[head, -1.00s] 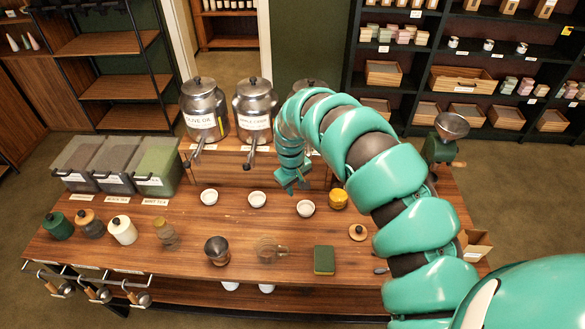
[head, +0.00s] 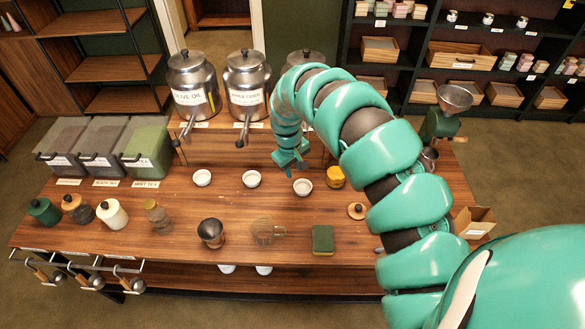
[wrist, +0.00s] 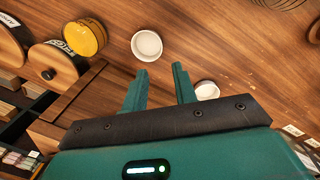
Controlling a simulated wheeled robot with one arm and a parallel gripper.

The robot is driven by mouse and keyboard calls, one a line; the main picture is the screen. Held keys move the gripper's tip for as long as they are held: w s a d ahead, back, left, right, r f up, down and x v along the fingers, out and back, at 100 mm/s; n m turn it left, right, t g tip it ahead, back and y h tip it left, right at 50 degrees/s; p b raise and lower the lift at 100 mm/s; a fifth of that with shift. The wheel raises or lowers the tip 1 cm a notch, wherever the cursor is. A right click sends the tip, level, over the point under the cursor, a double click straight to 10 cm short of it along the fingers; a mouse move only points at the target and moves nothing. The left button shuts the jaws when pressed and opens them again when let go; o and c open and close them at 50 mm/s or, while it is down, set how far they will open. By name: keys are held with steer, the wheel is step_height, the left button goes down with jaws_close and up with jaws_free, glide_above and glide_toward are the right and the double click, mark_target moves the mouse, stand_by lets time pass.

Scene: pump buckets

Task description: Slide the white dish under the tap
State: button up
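Three small white dishes stand in a row on the wooden table: left (head: 202,177), middle (head: 251,179) and right (head: 303,187). Metal urns behind have taps: the olive oil urn (head: 194,82), the apple cider urn (head: 247,82), and a third urn (head: 306,58) mostly hidden by my arm. My gripper (head: 290,163) is above the table, behind the right dish. In the wrist view my gripper (wrist: 160,68) is open and empty. The right dish (wrist: 146,44) lies beyond its fingertips, and the middle dish (wrist: 207,90) is beside one finger, partly hidden.
A yellow round container (head: 335,177) stands close to the right dish. A green sponge-like block (head: 323,239), a glass cup (head: 268,232) and a dark-topped jar (head: 211,232) stand along the front. Bins (head: 147,150) are at left. Table between dishes and front items is clear.

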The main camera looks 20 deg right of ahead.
steer(key=b, duration=0.3)
glide_toward(297, 191)
steer(key=f, duration=0.1)
steer(key=shift+w+d+f+p, duration=0.15)
steer(key=shift+f+p, duration=0.3)
steer(key=shift+f, duration=0.85)
steer(key=shift+d+f+p, duration=0.15)
steer(key=shift+f+p, duration=0.3)
steer(key=shift+f, duration=0.9)
steer(key=shift+w+d+f+p, duration=0.15)
steer(key=shift+f+p, duration=0.3)
steer(key=shift+f, duration=0.85)
jaws_close()
